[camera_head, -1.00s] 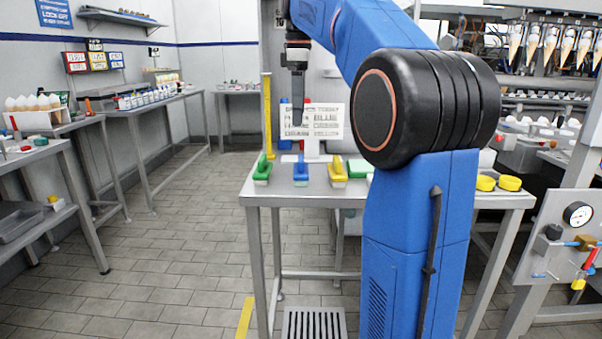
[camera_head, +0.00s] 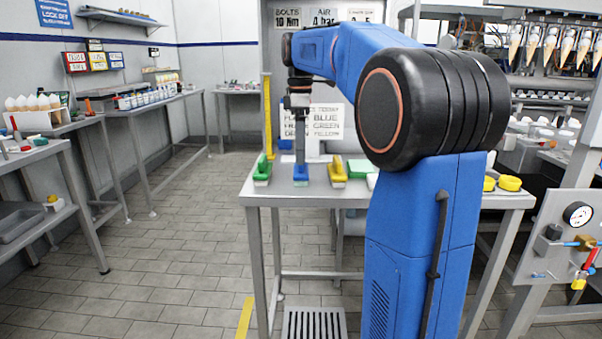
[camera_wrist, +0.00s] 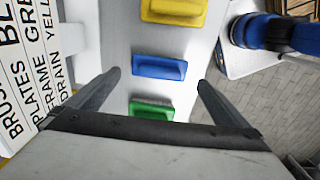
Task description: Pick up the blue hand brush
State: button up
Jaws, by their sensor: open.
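The blue hand brush (camera_head: 300,174) lies on the grey metal table (camera_head: 330,195) between a green brush (camera_head: 263,168) on its left and a yellow brush (camera_head: 337,172) on its right. In the wrist view the blue brush (camera_wrist: 159,67) lies crosswise ahead of my gripper, between the yellow brush (camera_wrist: 174,10) and the green brush (camera_wrist: 151,111). My gripper (camera_wrist: 158,82) is open and empty, with one finger to each side of the brushes. In the head view my gripper (camera_head: 300,150) hangs just above the blue brush and partly hides it.
A sign board (camera_head: 325,121) with colour words stands behind the brushes. A yellow upright post (camera_head: 267,115) stands at the table's back left. A green block (camera_head: 359,168) lies right of the yellow brush. Yellow round pieces (camera_head: 510,183) lie at the table's right.

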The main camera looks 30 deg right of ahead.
jog(key=shift+d+f, duration=0.1)
jog(key=shift+f, duration=2.8)
jog(key=c, duration=1.1)
jog(key=shift+r, duration=0.1)
notch_tip(320, 180, up, 10)
jog(key=shift+f, duration=0.1)
